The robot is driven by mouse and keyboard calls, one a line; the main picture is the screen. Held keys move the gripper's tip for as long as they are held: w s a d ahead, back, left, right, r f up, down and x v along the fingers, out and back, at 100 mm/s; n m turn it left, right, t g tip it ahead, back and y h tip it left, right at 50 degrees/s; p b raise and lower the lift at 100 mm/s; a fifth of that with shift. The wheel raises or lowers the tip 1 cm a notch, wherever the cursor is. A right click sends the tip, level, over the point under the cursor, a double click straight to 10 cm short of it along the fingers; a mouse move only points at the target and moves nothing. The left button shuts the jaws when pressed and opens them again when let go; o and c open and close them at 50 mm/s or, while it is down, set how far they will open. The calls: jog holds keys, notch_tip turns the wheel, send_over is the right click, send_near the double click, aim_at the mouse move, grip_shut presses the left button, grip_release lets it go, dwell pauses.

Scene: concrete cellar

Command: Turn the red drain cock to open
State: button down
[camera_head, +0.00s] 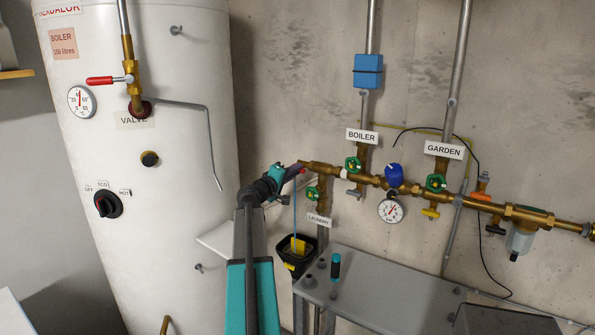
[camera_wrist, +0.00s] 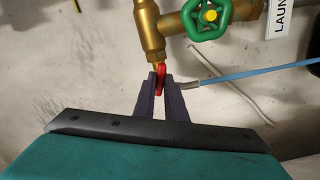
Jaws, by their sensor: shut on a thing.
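The red drain cock (camera_wrist: 161,79) sits at the end of a brass fitting (camera_wrist: 150,30) in the wrist view. My gripper (camera_wrist: 161,84) is shut on its red handle, one finger on each side. In the head view a small bit of the red cock (camera_head: 302,170) shows at the left end of the brass pipe, and my gripper (camera_head: 297,172) reaches it from the lower left. The fingers hide part of the handle, and I cannot tell how far it is turned.
A green handwheel (camera_wrist: 206,16) is close beside the cock. The white boiler (camera_head: 165,220) stands left, with another red lever (camera_head: 100,80). A grey bench (camera_head: 375,290) is lower right.

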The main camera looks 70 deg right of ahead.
jog(key=shift+n, duration=0.3)
jog(key=shift+n+p, duration=1.55)
jog(key=shift+n, duration=0.25)
jog(key=c, duration=1.7)
grip_release()
jog(key=shift+b+v, duration=1.15)
jog(key=shift+v, duration=2.35)
